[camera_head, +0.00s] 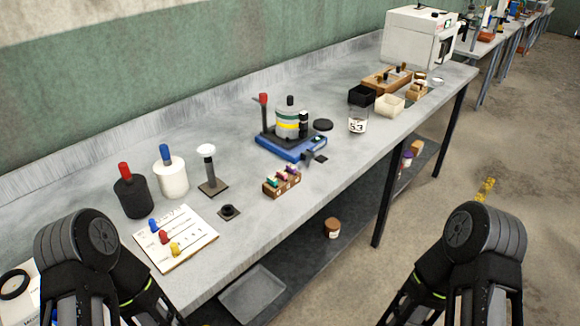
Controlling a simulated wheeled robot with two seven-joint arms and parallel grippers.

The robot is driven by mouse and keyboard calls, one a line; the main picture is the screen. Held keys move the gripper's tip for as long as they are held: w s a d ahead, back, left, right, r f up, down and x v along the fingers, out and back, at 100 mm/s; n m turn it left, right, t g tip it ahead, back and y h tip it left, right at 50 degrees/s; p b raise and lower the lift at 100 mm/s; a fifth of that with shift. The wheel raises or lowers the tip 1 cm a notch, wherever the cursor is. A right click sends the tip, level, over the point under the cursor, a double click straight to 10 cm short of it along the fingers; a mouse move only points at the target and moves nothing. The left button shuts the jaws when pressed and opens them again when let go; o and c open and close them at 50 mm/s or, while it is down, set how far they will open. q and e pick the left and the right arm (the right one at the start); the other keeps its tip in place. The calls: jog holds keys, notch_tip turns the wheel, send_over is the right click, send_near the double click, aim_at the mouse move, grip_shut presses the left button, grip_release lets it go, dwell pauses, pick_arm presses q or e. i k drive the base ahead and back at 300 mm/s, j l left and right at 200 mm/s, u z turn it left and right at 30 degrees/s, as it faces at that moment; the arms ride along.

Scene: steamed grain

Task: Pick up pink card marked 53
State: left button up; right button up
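A small pale label or card marked 53 (357,127) shows at a clear jar-like container toward the right half of the bench, near its front edge. It looks whitish, and I cannot tell whether it is pink or whether it is a loose card. Parts of both my arms show at the lower left and lower right, but the fingers of neither gripper are in view. The arms are well apart from the marked card.
A black box (361,95) and a cream box (390,105) stand behind the card. A blue-based device (291,146) stands left of it, with a small rack (281,185) in front. A white machine (418,38) stands at the far end of the bench (330,180).

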aim_at(282, 175)
jog(key=l+u, duration=0.1)
jog(key=u, duration=0.35)
jog(key=l+u, duration=0.1)
jog(key=u, duration=0.3)
jog(key=l+u, duration=0.15)
jog(key=u, duration=0.3)
jog(key=k+l+u, duration=0.4)
jog(key=l+u, duration=0.15)
jog(key=l, duration=0.25)
jog(key=k+l+u, duration=0.3)
jog(key=k+l, duration=0.25)
jog(key=l, duration=0.15)
jog(key=i, duration=0.5)
